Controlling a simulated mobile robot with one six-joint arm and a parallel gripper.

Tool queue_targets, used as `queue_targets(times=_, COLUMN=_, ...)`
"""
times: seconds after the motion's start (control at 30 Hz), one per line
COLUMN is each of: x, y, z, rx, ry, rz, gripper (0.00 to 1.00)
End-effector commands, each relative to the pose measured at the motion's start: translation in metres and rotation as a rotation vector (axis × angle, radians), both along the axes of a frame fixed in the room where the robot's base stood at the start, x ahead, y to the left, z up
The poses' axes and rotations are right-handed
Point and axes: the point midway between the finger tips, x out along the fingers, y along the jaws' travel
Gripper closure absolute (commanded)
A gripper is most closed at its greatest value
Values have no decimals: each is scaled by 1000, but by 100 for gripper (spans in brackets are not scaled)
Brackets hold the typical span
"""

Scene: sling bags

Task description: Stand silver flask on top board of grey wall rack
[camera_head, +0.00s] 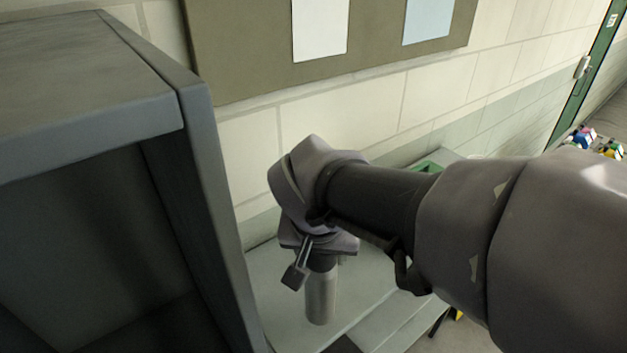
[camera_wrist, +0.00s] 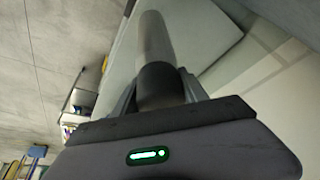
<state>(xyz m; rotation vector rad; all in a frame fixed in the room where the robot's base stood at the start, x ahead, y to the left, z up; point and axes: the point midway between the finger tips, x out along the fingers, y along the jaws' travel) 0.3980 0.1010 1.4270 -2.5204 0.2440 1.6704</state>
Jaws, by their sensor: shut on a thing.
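The silver flask (camera_head: 320,297) hangs upright below my gripper (camera_head: 322,258) in the head view, over a pale grey surface. I cannot tell whether its base touches that surface. My gripper is shut on the flask's dark upper part. In the wrist view, the fingers of my gripper (camera_wrist: 159,84) lie on both sides of the flask's dark part, and its silver body (camera_wrist: 154,38) points away. A large grey rack (camera_head: 196,140) stands at the left of the head view. Its top board (camera_head: 75,75) looks bare where it shows and is higher than the flask.
The pale bench surface (camera_head: 268,290) lies right of the rack's side panel, against a block wall. A notice board (camera_head: 235,50) with paper sheets hangs above. A green item (camera_head: 430,167) is partly hidden behind my arm. Small colourful items (camera_head: 585,138) sit far right near a green door.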

Motion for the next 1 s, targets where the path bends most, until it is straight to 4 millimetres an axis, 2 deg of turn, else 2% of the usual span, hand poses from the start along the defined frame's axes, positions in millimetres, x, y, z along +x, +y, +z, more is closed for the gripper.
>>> queue_targets(times=0.1, x=24, y=10, z=-1, rx=0, ry=1, rz=0, gripper=100)
queue_targets(times=0.23, x=41, y=17, z=-2, rx=0, ry=0, rz=-1, gripper=100)
queue_targets(times=0.33, x=41, y=17, z=-25, rx=-2, ry=3, rz=1, gripper=100)
queue_targets(times=0.43, x=42, y=17, z=-38, rx=0, ry=0, rz=0, gripper=100)
queue_targets(times=0.8, x=42, y=17, z=-43, rx=1, ry=-2, rz=-1, gripper=100)
queue_targets(times=0.83, x=41, y=17, z=-43, rx=1, ry=-1, rz=-1, gripper=47)
queue_targets(times=0.93, x=41, y=17, z=-42, rx=1, ry=0, rz=-1, gripper=28)
queue_targets(times=1.0, x=41, y=17, z=-42, rx=1, ry=0, rz=-1, gripper=27)
